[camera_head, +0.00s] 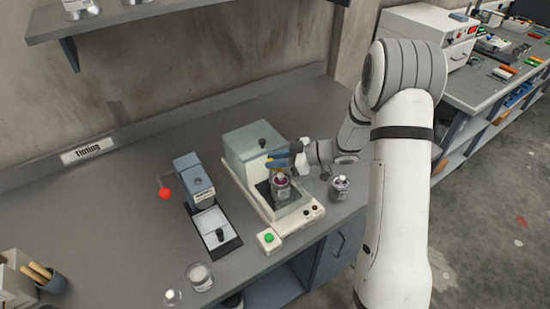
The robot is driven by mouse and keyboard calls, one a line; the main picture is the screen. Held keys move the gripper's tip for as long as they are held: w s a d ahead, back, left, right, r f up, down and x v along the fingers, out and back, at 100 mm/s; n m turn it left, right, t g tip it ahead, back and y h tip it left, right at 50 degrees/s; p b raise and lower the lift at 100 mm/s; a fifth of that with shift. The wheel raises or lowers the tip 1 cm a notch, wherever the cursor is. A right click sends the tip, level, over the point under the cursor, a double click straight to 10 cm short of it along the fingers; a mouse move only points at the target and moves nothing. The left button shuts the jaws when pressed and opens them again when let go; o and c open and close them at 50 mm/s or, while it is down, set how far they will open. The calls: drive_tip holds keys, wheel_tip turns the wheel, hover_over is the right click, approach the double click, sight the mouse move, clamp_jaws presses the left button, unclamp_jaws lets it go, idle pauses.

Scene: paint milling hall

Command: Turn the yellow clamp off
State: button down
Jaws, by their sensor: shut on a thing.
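The yellow clamp (275,164) shows as a small yellow strip above a jar (281,187) on the light-coloured machine (252,148) in the middle of the bench. My gripper (279,159) reaches in from the right at the clamp, with blue parts at its tip. It appears shut on the yellow clamp. The jaws and much of the clamp are small and partly hidden, so the exact grip and the clamp's angle are hard to tell. The jar stands upright on the machine's dark plate, below the gripper.
A second jar (339,187) stands close to the right of the machine, under my arm. A green button box (268,240) sits at its front. A blue-grey device (194,178) with a red ball (165,194) stands left.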

drive_tip(key=c, duration=1.3)
unclamp_jaws()
drive_tip(key=shift+o, duration=0.2)
drive_tip(key=p+v, duration=0.4)
drive_tip(key=v, duration=0.3)
drive_tip(key=shift+d, duration=0.4)
drive_tip(key=shift+s+r, duration=0.1)
drive_tip(key=shift+r, duration=0.05)
